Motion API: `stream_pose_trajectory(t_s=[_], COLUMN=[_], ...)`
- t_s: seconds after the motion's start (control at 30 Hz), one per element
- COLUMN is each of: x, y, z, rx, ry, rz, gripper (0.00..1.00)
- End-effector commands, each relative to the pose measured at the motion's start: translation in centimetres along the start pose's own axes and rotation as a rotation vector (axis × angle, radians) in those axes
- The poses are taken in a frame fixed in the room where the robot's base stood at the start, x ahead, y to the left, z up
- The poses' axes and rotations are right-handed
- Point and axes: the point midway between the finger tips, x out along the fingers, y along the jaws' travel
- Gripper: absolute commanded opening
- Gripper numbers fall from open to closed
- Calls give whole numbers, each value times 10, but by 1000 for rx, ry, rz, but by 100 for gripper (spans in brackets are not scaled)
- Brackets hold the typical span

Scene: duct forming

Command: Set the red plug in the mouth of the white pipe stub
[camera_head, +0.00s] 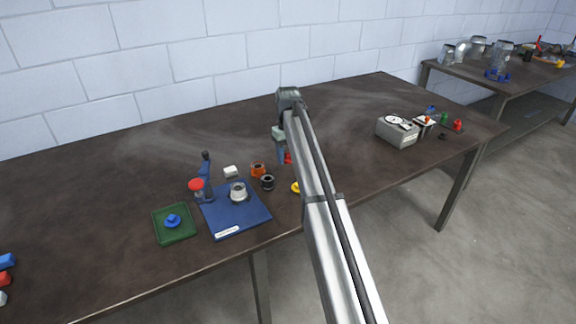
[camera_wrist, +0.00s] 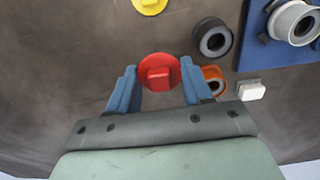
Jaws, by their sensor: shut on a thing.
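The red plug (camera_wrist: 158,72) is a round red disc with a block-shaped grip. In the wrist view it sits between the blue fingers of my gripper (camera_wrist: 157,84), which is shut on it. In the head view my gripper (camera_head: 284,156) is over the table, right of the blue board, with a bit of red at its tip; my arm hides part of it. The white pipe stub (camera_head: 238,192) stands upright on the blue board (camera_head: 232,220), its mouth facing up and looking empty. It also shows at the upper right of the wrist view (camera_wrist: 293,21), apart from the plug.
Between board and gripper are an orange ring (camera_head: 257,169), a black ring (camera_head: 267,182) and a white block (camera_head: 231,171). A yellow piece (camera_head: 295,187) lies beside my arm.

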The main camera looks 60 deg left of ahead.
Motion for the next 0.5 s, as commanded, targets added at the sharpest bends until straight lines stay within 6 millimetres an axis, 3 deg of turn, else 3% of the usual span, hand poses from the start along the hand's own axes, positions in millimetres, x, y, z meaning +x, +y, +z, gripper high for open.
stream_pose_trajectory(t_s=[0.13,0.23,0.5], x=[-17,-22,-30], y=[-17,-42,-140], z=[-6,-14,-22], rx=[-18,-45,-144], ry=[0,2,12], rz=[0,0,3], gripper=[21,21,21])
